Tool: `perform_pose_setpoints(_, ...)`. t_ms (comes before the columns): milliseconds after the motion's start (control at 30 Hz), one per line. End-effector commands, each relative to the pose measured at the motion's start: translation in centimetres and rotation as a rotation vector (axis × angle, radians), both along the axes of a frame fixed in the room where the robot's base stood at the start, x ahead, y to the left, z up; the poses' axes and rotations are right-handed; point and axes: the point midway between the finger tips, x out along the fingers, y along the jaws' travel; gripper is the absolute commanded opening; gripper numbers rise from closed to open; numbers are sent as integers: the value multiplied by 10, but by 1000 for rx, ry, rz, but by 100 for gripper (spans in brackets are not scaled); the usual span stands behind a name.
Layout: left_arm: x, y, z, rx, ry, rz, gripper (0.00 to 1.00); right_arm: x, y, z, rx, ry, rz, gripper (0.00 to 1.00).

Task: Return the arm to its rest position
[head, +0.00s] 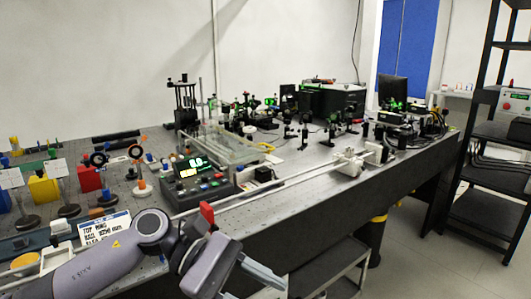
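My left arm comes in from the bottom left, in front of the near edge of the optical bench (330,178). Its grey-purple links bend at a round joint and end in my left gripper (254,280) at the bottom of the view. One long pale finger shows, pointing down to the right. The other finger is mostly cut off or hidden, so its opening is unclear. No held object is visible. My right gripper is not in view.
A control box with a lit green display (197,178) stands on the bench close behind the arm. Mounted optics (138,170) and coloured blocks (87,177) stand at left. A white rail (290,188) runs along the front edge. A black shelf rack (487,185) stands at right, with open floor before it.

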Motion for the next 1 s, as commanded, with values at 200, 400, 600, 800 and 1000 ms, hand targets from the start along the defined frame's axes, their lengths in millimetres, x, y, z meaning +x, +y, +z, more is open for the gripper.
perform_pose_setpoints(200,-8,-27,20,-283,547,213,47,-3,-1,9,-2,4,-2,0)
perform_pose_setpoints(400,8,-18,25,-514,1097,386,47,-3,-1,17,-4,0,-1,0)
perform_pose_setpoints(600,31,16,0,-742,1679,533,47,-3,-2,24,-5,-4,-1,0)
perform_pose_setpoints(800,38,65,-60,-994,2265,646,47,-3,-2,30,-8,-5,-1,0)
perform_pose_setpoints(1000,10,119,-143,1267,-2728,-687,47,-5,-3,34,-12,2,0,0)
